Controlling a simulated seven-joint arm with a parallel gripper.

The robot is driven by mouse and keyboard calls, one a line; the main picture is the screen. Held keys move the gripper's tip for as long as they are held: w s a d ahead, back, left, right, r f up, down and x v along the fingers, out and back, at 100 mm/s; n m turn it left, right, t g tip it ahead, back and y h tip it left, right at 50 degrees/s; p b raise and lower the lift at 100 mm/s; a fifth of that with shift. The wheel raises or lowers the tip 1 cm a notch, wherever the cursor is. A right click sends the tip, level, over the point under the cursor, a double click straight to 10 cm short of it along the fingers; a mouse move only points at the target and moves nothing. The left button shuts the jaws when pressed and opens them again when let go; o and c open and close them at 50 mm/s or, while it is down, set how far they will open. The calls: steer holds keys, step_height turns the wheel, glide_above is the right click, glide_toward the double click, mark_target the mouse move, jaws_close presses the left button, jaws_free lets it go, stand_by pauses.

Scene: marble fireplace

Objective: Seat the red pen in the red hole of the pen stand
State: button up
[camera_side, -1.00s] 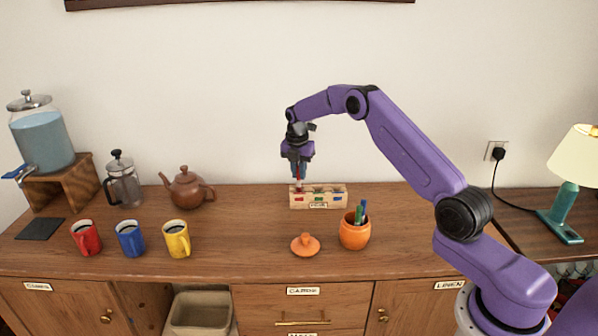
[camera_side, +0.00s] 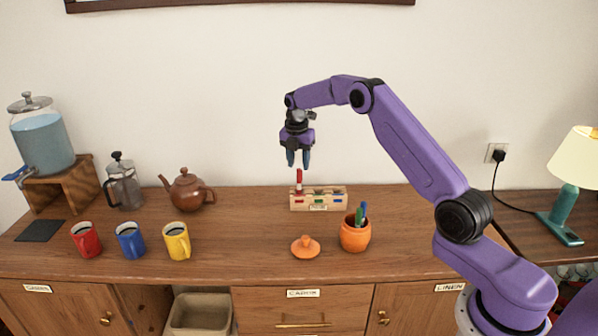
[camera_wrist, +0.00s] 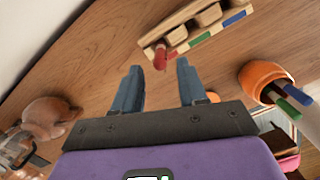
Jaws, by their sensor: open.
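The red pen (camera_side: 299,178) stands upright in the left hole of the wooden pen stand (camera_side: 333,204), at the end with the red mark. In the wrist view the red pen (camera_wrist: 160,57) shows at the end of the pen stand (camera_wrist: 190,28), beside its red mark. My gripper (camera_side: 298,160) is open and empty, just above the pen and apart from it. In the wrist view my gripper (camera_wrist: 157,72) has its fingers apart with nothing held between them. How deep the pen sits in the hole is hidden.
An orange pot (camera_side: 354,236) with blue and green pens stands in front of the stand, to its right. Its orange lid (camera_side: 305,246) lies on the cabinet top. A teapot (camera_side: 187,190) and several mugs (camera_side: 130,240) stand to the left.

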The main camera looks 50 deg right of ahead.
step_height(320, 180, up, 7)
steer(key=s+a+r+m+y, duration=0.1)
steer(key=s+a+r+m, duration=0.1)
steer(key=s+a, duration=0.85)
steer(key=s+a+r+m, duration=0.3)
steer(key=s+a, duration=0.5)
steer(key=a, duration=0.5)
steer(key=s+d+f+m, duration=0.1)
steer(key=s+f+m, duration=0.1)
steer(key=s, duration=1.2)
steer(key=s+d+f+m, duration=0.1)
steer(key=s+f+m, duration=0.1)
steer(key=s, duration=1.3)
steer(key=shift+s+d+f+m+y, duration=0.15)
steer(key=shift+d+f+m+y, duration=0.15)
steer(key=shift+d+f+m, duration=0.15)
